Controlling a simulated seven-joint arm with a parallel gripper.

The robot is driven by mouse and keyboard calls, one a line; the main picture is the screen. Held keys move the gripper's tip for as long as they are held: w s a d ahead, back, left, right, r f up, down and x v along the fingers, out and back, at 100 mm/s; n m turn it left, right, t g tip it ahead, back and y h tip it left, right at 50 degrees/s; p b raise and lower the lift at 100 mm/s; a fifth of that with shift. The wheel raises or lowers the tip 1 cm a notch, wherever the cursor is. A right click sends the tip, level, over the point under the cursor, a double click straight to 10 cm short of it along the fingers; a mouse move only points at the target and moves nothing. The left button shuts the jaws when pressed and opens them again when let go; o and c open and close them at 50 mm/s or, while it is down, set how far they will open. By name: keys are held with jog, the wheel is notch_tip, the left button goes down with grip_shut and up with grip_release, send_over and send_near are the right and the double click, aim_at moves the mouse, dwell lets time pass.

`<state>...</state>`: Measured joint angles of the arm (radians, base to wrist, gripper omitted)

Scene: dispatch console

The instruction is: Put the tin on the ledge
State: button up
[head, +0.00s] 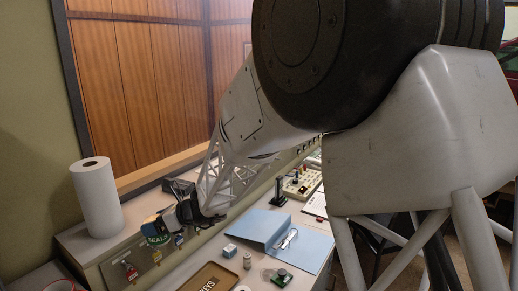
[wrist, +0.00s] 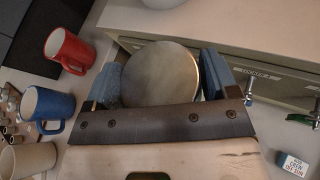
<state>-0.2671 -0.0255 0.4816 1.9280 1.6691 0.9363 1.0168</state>
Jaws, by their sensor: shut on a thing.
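My gripper (wrist: 162,78) is shut on the tin (wrist: 158,70), with a blue-padded finger on each side of it. In the wrist view the tin shows its round, dull metal top. The ledge (head: 92,239) is the pale flat top along the back of the console. In the wrist view the ledge (wrist: 225,22) lies beyond the tin, and the tin overlaps its front edge in the picture. The gap in height cannot be told.
A paper towel roll (head: 97,198) stands on the ledge. A red mug (wrist: 68,50), a blue mug (wrist: 48,106) and a beige mug (wrist: 25,158) stand left in the wrist view. A blue folder (head: 262,228) and a brown tray (head: 207,277) lie on the lower desk.

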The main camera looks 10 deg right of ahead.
jog(key=w+r+m+t, duration=0.1)
jog(key=w+r, duration=0.3)
jog(key=r, duration=0.2)
jog(key=shift+d+m+t+h, duration=0.3)
jog(key=shift+d+m+t, duration=0.1)
jog(key=shift+d, duration=0.05)
jog(key=shift+w, duration=0.1)
jog(key=w+a, duration=0.3)
jog(key=w, duration=0.4)
jog(key=w+a+f, duration=0.1)
jog(key=w+a, duration=0.2)
jog(key=w, duration=0.4)
jog(key=shift+w+a+f, duration=0.2)
jog(key=shift+w+a, duration=0.05)
jog(key=shift+f, duration=1.8)
